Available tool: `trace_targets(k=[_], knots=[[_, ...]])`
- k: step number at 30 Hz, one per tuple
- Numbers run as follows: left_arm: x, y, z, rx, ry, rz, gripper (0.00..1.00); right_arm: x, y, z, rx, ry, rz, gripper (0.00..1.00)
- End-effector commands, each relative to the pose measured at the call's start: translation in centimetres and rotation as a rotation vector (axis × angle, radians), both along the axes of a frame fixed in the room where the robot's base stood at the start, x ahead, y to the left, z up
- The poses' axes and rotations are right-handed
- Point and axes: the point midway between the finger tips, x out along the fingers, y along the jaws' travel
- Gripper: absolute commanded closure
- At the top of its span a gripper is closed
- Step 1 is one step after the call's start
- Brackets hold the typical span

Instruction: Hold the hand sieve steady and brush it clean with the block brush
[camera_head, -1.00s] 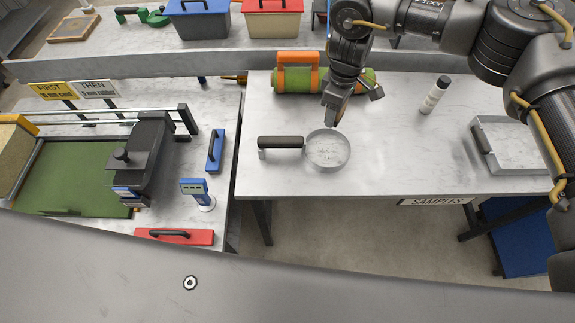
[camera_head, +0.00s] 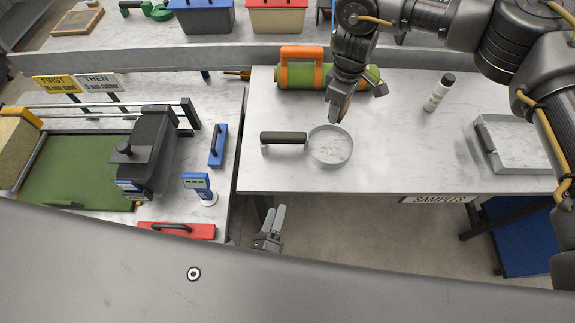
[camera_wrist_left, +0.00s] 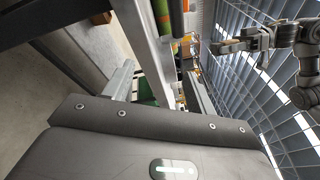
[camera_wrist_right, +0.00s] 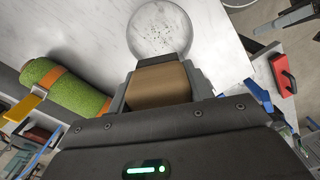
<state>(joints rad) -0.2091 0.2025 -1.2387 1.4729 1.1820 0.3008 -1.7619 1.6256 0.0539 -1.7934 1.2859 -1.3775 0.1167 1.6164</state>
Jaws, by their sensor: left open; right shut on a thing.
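The hand sieve (camera_head: 331,147) lies on the pale bench, its dark handle (camera_head: 284,138) pointing left. In the right wrist view the sieve's round pan (camera_wrist_right: 160,30) shows dark specks. My right gripper (camera_head: 339,112) is above the sieve's back rim, shut on the block brush, whose tan block (camera_wrist_right: 160,84) shows between the fingers. My left gripper (camera_head: 275,214) is open and empty, in front of the bench's front edge, nearer me than the sieve handle.
A green roll with an orange band (camera_head: 302,72) lies behind the sieve. A black-capped bottle (camera_head: 438,93) and a grey tray (camera_head: 513,145) are to the right. On the left bench are a blue gauge (camera_head: 197,187) and a red handled block (camera_head: 177,230). Bench around the sieve is clear.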

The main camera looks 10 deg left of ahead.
Motion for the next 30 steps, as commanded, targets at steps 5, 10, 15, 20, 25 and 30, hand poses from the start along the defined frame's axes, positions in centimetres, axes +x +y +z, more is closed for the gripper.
trace_targets(k=[5, 10, 15, 20, 25, 30], knots=[[7.0, -3.2, 5.4, -0.18, -0.086, 0.093, 0.44, 0.0, 0.0, 0.0, 0.0, 0.0, 0.0, 0.68], [11.5, -2.2, 5.7, -0.376, -0.022, 0.262, 0.44, 0.0, 0.0, 0.0, 0.0, 0.0, 0.0, 0.68], [13.0, -1.7, 5.6, -0.461, 0.009, 0.331, 0.44, 0.0, 0.0, 0.0, 0.0, 0.0, 0.0, 0.68], [13.2, -1.6, 5.6, -0.471, 0.012, 0.338, 0.44, 0.0, 0.0, 0.0, 0.0, 0.0, 0.0, 0.68], [14.7, -1.2, 5.6, -0.468, 0.01, 0.339, 0.44, 0.0, 0.0, 0.0, 0.0, 0.0, 0.0, 0.68], [17.7, -0.5, 5.6, -0.466, 0.009, 0.337, 0.44, 0.0, 0.0, 0.0, 0.0, 0.0, 0.0, 0.68]])
